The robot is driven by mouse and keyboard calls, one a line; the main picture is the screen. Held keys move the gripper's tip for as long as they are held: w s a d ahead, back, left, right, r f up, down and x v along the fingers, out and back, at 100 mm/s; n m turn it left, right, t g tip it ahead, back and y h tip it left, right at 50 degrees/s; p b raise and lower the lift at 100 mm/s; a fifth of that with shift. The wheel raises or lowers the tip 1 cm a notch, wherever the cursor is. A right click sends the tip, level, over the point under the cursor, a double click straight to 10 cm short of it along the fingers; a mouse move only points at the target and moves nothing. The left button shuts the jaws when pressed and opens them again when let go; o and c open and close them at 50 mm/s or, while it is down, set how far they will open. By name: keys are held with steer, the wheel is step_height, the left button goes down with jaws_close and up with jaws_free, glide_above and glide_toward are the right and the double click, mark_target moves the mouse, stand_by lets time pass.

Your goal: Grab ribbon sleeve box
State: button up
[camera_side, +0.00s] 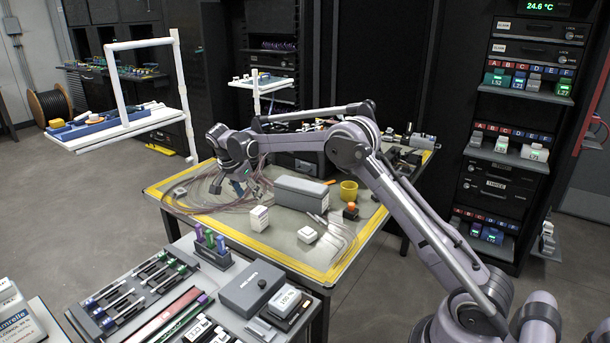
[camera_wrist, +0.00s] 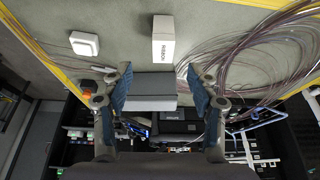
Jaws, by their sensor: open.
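A small white box (camera_side: 258,219) with dark lettering stands upright on the table, left of centre in the side view; it is likely the ribbon sleeve box, though the lettering is too small to read surely. In the wrist view the white box (camera_wrist: 163,40) is at the top middle, beyond the fingertips. My gripper (camera_side: 247,187) is above the table, behind the white box in the side view and apart from it. In the wrist view my gripper (camera_wrist: 160,82) has its two fingers spread wide, with nothing held between them.
A long grey box (camera_side: 300,193) lies behind the white box; it shows between my fingers in the wrist view (camera_wrist: 152,92). A low white block (camera_side: 307,235), a yellow cup (camera_side: 349,190) and an orange-topped item (camera_side: 351,210) stand to the right. Loose fibres (camera_side: 200,190) spread near my gripper.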

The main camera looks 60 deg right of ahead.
mark_target(258, 210)
steer(key=x, duration=0.5)
steer(key=shift+d+f, duration=0.2)
steer(key=shift+f, duration=0.1)
steer(key=shift+w+d+x, duration=0.15)
steer(key=shift+x, duration=1.1)
steer(key=shift+w+d+x, duration=0.1)
steer(key=shift+w+x, duration=0.05)
steer(key=shift+x, duration=1.15)
steer(key=shift+r, duration=0.2)
jaws_close()
